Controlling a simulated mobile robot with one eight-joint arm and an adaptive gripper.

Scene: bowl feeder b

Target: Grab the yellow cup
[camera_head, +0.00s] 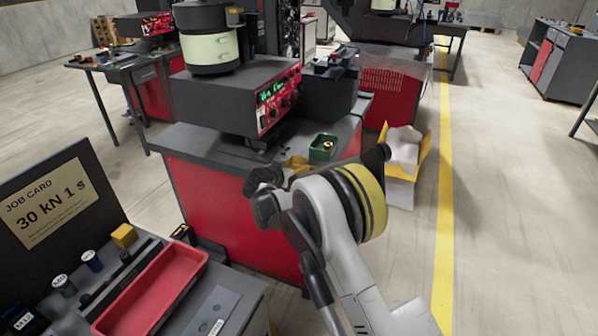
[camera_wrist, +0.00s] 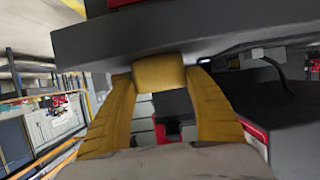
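The yellow cup (camera_wrist: 158,72) is in the middle of the wrist view, at the edge of a dark worktop. My gripper (camera_wrist: 160,78) has two yellow fingers that reach up on either side of it. Their tips are right beside the cup's left and right sides. I cannot tell whether they press on it or leave a small gap. In the head view my gripper (camera_head: 296,164) is at the front edge of the red-fronted bench. Yellow shows there, but fingers and cup cannot be told apart, and my wrist partly hides the spot.
A green bin (camera_head: 322,148) stands just behind my gripper on the bench (camera_head: 200,143). A grey control box (camera_head: 225,95) with the bowl feeder stands at the back left. An open yellow carton (camera_head: 404,150) is on the floor to the right. A red tray (camera_head: 155,292) lies at the front left.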

